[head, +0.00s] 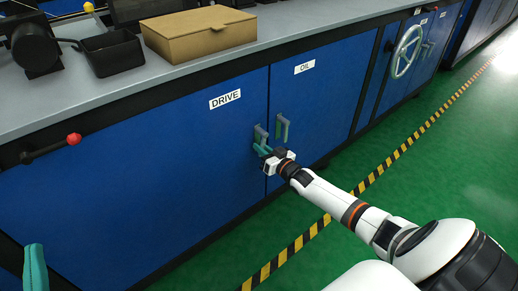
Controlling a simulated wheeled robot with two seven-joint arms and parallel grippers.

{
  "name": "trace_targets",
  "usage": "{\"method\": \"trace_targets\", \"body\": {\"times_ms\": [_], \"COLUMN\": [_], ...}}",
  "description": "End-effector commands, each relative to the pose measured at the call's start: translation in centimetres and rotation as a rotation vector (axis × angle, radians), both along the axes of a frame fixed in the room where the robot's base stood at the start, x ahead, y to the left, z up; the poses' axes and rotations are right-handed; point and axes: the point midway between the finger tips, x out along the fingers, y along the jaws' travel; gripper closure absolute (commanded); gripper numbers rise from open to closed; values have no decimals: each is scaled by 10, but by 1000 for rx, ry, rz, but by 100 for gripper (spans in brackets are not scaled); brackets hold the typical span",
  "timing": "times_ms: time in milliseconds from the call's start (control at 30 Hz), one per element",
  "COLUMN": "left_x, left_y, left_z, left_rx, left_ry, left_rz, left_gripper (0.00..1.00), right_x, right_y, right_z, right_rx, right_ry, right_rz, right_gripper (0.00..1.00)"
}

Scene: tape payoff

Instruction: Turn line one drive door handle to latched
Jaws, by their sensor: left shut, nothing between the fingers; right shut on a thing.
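The blue drive door (170,160) carries a white DRIVE label (225,99) and is closed flush with the cabinet front. Its grey handle (261,131) is near the door's right edge, partly hidden by my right gripper. My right gripper (261,147) is at this handle with its teal fingers shut on it. The handle's exact angle is hard to tell. My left gripper (35,268) shows only as a teal finger part at the lower left, shut and empty, away from the door handle.
The oil door (320,90) with its own handle (282,128) is close to the right of my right gripper. A red-knobbed lever (73,139) sticks out at the left. A cardboard box (200,35) and black bin (113,54) stand on the counter. A handwheel (406,52) is farther right.

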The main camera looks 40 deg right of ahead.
Motion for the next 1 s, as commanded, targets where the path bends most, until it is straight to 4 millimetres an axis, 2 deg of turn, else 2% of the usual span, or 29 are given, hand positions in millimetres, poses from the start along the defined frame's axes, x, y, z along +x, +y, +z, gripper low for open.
{"method": "trace_targets", "body": {"times_ms": [400,967,1000], "left_x": [1,1,1], "left_y": [1,1,1], "left_z": [-5,-6,-6], "left_rx": [8,10,10], "left_ry": [35,38,38], "left_rz": [4,4,4], "left_gripper": [100,100,100], "right_x": [1,1,1], "right_y": [-11,-13,-13], "right_z": [-2,-1,-1], "right_rx": [-201,-236,-236], "right_ry": [-16,-19,-19], "right_rz": [0,0,0], "right_gripper": [100,100,84]}}
